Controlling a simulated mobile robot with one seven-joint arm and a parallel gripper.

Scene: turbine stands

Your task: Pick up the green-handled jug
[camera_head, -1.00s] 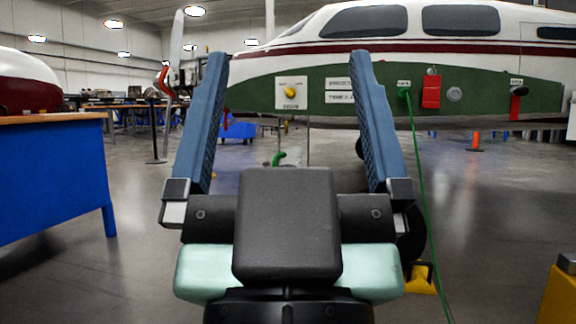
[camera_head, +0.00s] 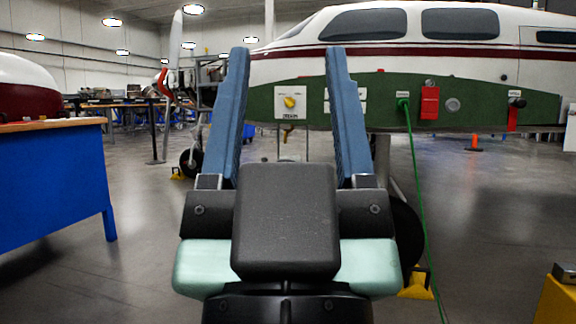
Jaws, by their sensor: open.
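My gripper (camera_head: 288,52) points forward, with its two blue fingers apart and a clear gap between them. No jug with a green handle shows clearly now. The area low between the fingers is covered by the dark body of my gripper, so anything behind it is hidden. I cannot tell whether the jug is between the fingers.
An aircraft (camera_head: 460,60) with a green side panel (camera_head: 370,95) and yellow knob (camera_head: 289,102) stands ahead. A green cable (camera_head: 419,190) hangs to the floor at right. A blue desk (camera_head: 50,185) is at left; a yellow box (camera_head: 560,300) at lower right.

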